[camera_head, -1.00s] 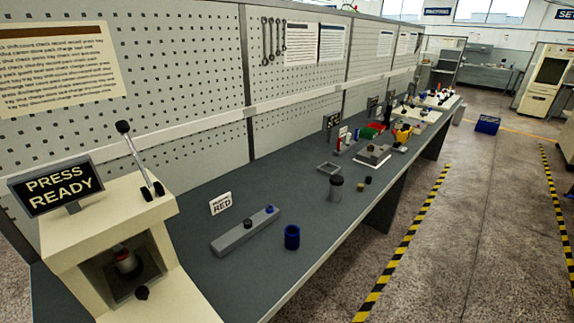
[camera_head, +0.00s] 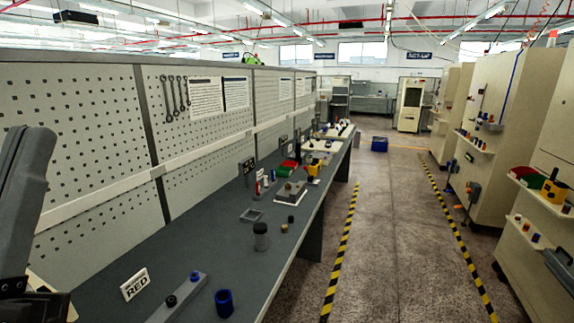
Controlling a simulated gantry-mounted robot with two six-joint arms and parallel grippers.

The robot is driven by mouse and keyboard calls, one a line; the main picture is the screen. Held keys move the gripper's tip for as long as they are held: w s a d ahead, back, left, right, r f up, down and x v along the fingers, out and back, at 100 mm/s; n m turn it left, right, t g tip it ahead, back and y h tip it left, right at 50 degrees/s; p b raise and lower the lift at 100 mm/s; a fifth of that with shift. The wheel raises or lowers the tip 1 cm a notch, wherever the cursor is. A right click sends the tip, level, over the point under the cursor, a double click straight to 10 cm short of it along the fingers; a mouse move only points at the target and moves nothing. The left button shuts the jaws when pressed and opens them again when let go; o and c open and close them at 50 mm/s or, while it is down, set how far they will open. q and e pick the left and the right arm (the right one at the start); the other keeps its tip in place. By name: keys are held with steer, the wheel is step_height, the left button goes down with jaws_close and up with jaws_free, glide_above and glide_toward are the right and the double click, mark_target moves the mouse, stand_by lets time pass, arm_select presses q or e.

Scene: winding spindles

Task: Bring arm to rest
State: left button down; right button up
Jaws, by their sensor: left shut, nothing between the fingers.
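My left arm reaches in at the left edge of the head view, close to the camera. My left gripper (camera_head: 30,303) is low at the left, dark and partly cut off by the frame. It is shut with nothing in it. It is in front of the press end of the bench, apart from the bench parts to the right. My right gripper is not in view.
The long grey bench (camera_head: 215,238) runs along a pegboard wall (camera_head: 75,115). The aisle floor (camera_head: 395,230) is clear.

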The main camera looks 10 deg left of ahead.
arm_select(q)
steer(key=w+d+r+m+h+p, duration=0.15)
steer(key=d+h, duration=0.25)
steer(key=h, duration=0.4)
step_height(320, 180, up, 36)
steer(key=r+p, duration=0.1)
steer(key=p, duration=3.6)
step_height(320, 180, down, 56)
steer(key=b, duration=5.6)
steer(key=shift+s, duration=0.1)
